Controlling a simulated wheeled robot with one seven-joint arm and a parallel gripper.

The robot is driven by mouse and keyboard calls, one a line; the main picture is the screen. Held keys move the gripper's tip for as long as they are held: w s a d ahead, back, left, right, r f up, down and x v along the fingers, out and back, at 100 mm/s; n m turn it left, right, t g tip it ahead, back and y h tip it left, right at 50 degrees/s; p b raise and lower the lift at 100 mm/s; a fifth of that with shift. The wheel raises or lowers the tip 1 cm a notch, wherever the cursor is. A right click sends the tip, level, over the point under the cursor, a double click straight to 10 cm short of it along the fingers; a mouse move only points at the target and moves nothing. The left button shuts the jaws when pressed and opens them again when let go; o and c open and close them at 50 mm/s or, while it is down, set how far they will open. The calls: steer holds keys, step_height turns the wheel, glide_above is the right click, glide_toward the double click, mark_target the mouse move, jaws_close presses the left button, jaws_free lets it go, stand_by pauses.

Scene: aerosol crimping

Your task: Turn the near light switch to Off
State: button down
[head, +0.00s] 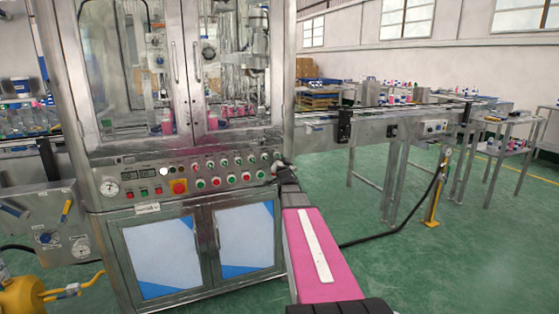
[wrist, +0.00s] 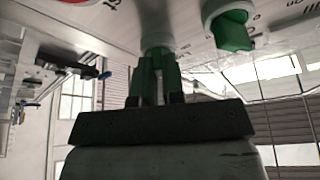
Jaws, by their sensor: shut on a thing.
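My gripper (head: 279,167) is at the right end of the machine's control panel (head: 150,178) in the head view. The wrist view shows my gripper (wrist: 156,97) shut on a green switch knob (wrist: 151,68), with a black finger on either side. A second green switch knob (wrist: 232,30) stands free to its right in that view. The held knob's label and pointer position cannot be read. In the head view the gripper hides the held knob.
Several round buttons and a red emergency stop (head: 179,186) lie along the panel to the left. Glass doors (head: 115,60) rise above it and blue-white cabinet doors (head: 245,240) are below. A conveyor (head: 385,112) runs off right. The green floor (head: 450,260) is open at right.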

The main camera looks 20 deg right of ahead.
steer(key=shift+n, duration=0.3)
steer(key=n+y, duration=0.3)
steer(key=n, duration=0.2)
steer(key=n+y, duration=0.2)
steer(key=n, duration=0.3)
steer(key=n+y, duration=0.3)
steer(key=n, duration=0.3)
steer(key=shift+d+g+y, duration=0.1)
steer(key=shift+g+y, duration=0.2)
steer(key=shift+n, duration=0.3)
steer(key=c, duration=1.2)
jaws_free()
